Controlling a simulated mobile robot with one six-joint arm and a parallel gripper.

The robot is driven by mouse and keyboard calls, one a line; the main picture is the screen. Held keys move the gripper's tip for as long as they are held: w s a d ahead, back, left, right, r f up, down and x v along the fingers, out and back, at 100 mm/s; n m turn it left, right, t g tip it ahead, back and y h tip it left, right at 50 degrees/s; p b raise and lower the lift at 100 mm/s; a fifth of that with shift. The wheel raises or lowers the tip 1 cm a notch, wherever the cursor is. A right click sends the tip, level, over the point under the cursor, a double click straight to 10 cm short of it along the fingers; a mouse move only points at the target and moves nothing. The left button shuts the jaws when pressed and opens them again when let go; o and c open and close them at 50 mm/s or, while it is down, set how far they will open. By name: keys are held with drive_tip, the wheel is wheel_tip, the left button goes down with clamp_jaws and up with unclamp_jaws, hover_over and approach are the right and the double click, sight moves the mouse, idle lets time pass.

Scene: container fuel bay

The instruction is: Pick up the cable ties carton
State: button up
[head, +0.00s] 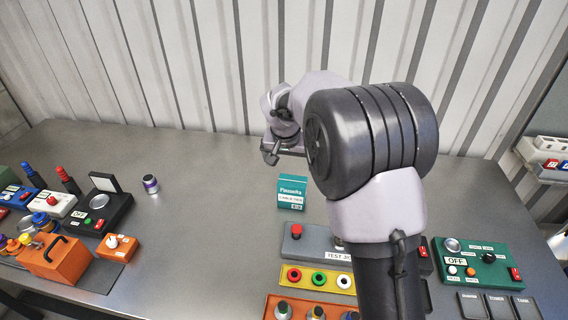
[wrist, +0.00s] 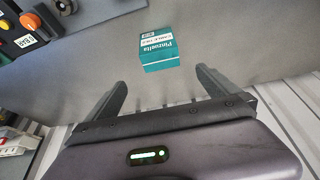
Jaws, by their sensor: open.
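The cable ties carton (head: 291,192) is a small teal box with a white label, standing on the metal bench behind the grey test box in the head view. In the wrist view the carton (wrist: 159,52) lies ahead of the gap between my fingers, apart from both. My gripper (wrist: 162,82) is open and empty. In the head view my gripper (head: 272,154) is above the bench, behind the carton and a little to its left, partly hidden by my own arm.
A grey test box (head: 312,243) with a red button stands just in front of the carton. A yellow button panel (head: 305,277) is nearer. A green control box (head: 480,262) is at right. A small can (head: 151,184) stands left; the bench between is clear.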

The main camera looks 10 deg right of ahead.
sight(292, 182)
drive_tip(key=b+x, duration=0.3)
drive_tip(key=x, duration=1.4)
drive_tip(key=shift+f, duration=0.4)
drive_tip(key=shift+r, duration=0.1)
drive_tip(key=shift+s, duration=0.1)
drive_tip(key=shift+c, duration=0.4)
drive_tip(key=c, duration=1.4)
drive_tip(key=shift+o, duration=0.2)
drive_tip(key=shift+r, duration=0.1)
